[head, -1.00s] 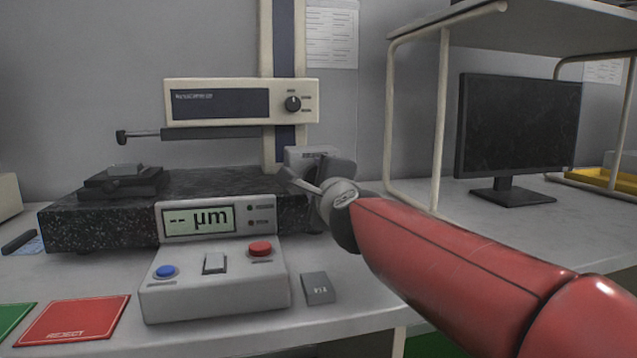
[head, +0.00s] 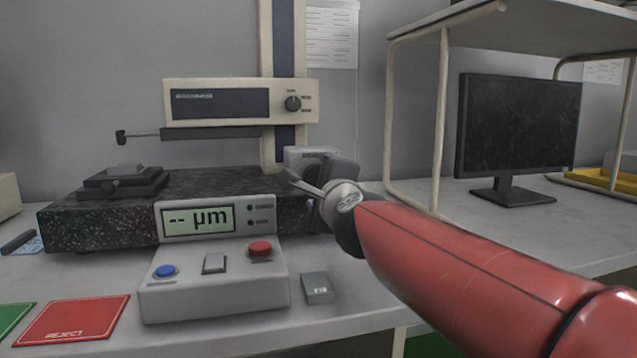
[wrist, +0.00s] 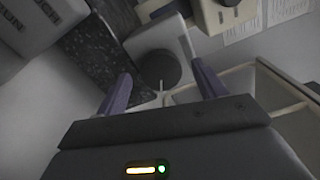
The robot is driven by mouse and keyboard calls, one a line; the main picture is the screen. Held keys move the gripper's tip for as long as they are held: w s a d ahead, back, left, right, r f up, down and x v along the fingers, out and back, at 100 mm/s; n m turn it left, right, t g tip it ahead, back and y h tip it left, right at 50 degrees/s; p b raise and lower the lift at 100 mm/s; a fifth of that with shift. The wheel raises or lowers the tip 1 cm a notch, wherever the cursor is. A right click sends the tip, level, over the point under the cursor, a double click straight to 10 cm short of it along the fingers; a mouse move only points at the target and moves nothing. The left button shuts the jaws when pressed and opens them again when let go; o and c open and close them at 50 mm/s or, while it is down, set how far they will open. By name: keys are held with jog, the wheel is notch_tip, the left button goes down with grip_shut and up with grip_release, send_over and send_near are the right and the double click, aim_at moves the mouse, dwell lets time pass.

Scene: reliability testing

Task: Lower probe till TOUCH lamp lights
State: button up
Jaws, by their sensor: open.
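The probe (head: 143,134) is a thin stylus at the left end of a dark bar under the drive unit (head: 291,85). Its tip hangs with a visible gap above the small block (head: 126,169) on the dark stage. The display console (head: 162,222) reads "-- µm". Its two small lamps (head: 250,215) look dark; their labels are too small to read. A grey box with a round dark knob (wrist: 158,68) stands at the column's foot. My gripper (wrist: 161,70) is open, the knob showing between its fingers; I cannot tell contact. The head view partly hides the knob behind my gripper.
The console has a blue button (head: 165,271), a rocker switch (head: 214,263) and a red button (head: 260,248). The granite slab (head: 90,225) lies behind it. A shelf leg (head: 440,120) stands right.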

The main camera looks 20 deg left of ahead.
jog(key=v, duration=0.6)
jog(key=shift+s+d, duration=0.15)
dwell(1.1)
